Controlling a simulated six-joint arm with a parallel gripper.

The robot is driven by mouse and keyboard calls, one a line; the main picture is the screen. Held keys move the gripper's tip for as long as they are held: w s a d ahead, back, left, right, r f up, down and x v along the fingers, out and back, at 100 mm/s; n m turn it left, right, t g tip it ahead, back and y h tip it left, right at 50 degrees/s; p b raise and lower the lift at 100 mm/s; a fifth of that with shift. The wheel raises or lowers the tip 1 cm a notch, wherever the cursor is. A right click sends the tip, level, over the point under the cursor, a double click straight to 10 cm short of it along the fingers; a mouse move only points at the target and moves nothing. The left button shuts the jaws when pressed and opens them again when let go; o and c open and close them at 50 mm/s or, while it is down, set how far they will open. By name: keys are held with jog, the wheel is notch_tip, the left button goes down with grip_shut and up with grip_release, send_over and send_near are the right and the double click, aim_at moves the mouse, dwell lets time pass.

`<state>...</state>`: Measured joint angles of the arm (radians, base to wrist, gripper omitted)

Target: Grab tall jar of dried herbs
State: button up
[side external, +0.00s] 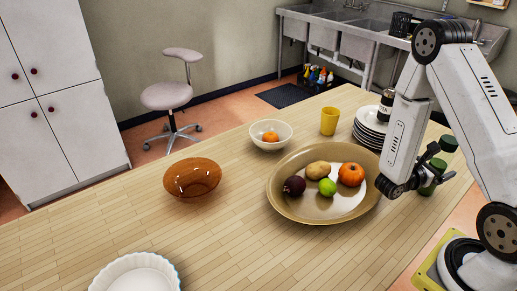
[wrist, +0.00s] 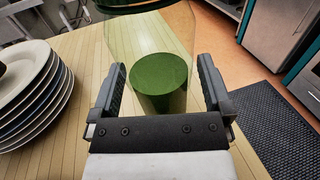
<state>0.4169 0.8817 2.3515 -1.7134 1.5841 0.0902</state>
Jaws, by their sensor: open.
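The tall jar of dried herbs shows in the wrist view as clear glass with a dark green filling (wrist: 158,88). It stands between the two fingers of my gripper (wrist: 160,70), with visible space on both sides. In the side external view the green of the jar (side external: 429,187) shows at the right end of the counter, partly hidden by my gripper (side external: 440,165). A green piece (side external: 449,143) shows just above the fingers; I cannot tell if it is the jar's top. My gripper is open and holds nothing.
A wide fruit platter (side external: 283,200) is left of my gripper. A yellow cup (side external: 329,121) stands farther back.

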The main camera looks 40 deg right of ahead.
aim_at(450, 139)
jog(key=shift+c, duration=0.2)
grip_shut()
jog(key=shift+r, duration=0.15)
dwell(0.3)
jog(key=shift+r, duration=4.85)
